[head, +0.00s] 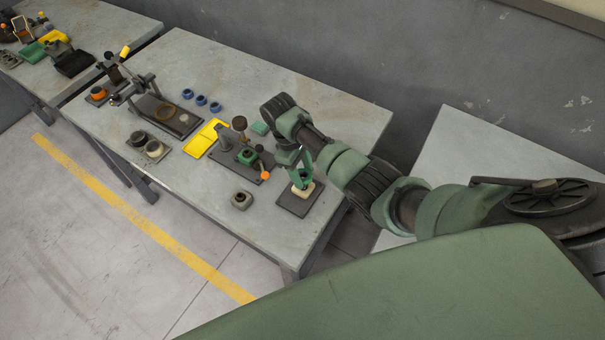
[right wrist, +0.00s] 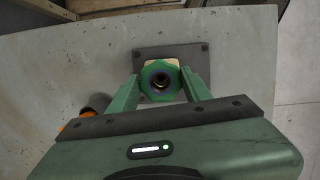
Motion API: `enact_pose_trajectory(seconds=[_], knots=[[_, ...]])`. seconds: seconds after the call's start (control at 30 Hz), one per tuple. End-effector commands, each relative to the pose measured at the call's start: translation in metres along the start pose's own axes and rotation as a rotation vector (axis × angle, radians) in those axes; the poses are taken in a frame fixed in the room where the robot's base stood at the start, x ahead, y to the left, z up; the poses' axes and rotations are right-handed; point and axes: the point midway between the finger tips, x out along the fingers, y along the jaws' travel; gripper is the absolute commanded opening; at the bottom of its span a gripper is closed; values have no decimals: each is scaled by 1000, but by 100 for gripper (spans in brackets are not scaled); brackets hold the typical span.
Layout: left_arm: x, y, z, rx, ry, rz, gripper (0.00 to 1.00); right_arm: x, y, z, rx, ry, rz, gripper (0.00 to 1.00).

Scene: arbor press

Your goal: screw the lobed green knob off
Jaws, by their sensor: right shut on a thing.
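The lobed green knob (right wrist: 147,90) shows from above in the right wrist view, with a dark round middle. It sits over a cream block (right wrist: 176,62) on a dark plate (right wrist: 197,52) with corner holes. My right gripper (right wrist: 160,84) is shut on the knob, one green finger on each side. In the head view my right gripper (head: 301,178) reaches down over the cream block (head: 305,191) on the dark plate (head: 291,204). The knob is mostly hidden there by the fingers. My left gripper is not in view.
A yellow tray (head: 200,143), several blue rings (head: 201,100) and a press (head: 150,105) stand farther left. The table's (head: 215,225) front strip is clear.

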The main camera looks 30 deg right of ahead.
Motion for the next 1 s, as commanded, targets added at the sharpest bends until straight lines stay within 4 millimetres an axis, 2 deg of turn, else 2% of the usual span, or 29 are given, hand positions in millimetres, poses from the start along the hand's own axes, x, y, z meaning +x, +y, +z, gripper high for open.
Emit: enact_pose_trajectory(seconds=[0.4,0.8,0.9,1.0], knots=[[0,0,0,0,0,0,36,-16,0,4,0,2,0,0],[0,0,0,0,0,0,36,-18,0,5,1,0,0,0],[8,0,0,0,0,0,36,-16,1,3,28,1,-6,0],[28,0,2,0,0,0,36,-12,3,0,111,1,-25,0]])
